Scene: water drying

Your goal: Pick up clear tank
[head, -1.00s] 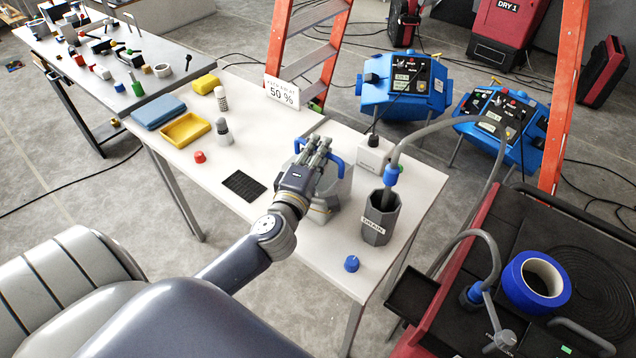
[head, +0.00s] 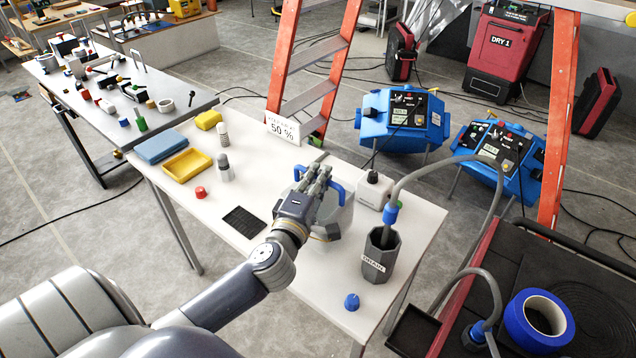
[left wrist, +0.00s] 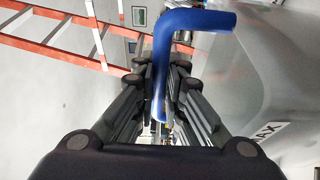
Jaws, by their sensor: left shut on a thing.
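The clear tank (head: 333,217) stands on the white table, mostly behind my left gripper. It is a translucent grey container with a blue handle (head: 338,193) on top. My left gripper (head: 322,178) reaches over the tank and is shut on the blue handle. In the left wrist view the blue handle (left wrist: 172,60) runs between the fingers of my left gripper (left wrist: 165,95), with the tank's grey wall (left wrist: 270,80) at the right. I cannot tell whether the tank's base touches the table. My right gripper is not in view.
A grey drain cup (head: 378,255) with a hose stands right of the tank, and a blue cap (head: 352,301) lies in front. A white box (head: 374,188) is close behind. A black mat (head: 244,221) lies left. A yellow tray (head: 187,163) and a red cap (head: 201,192) are farther left.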

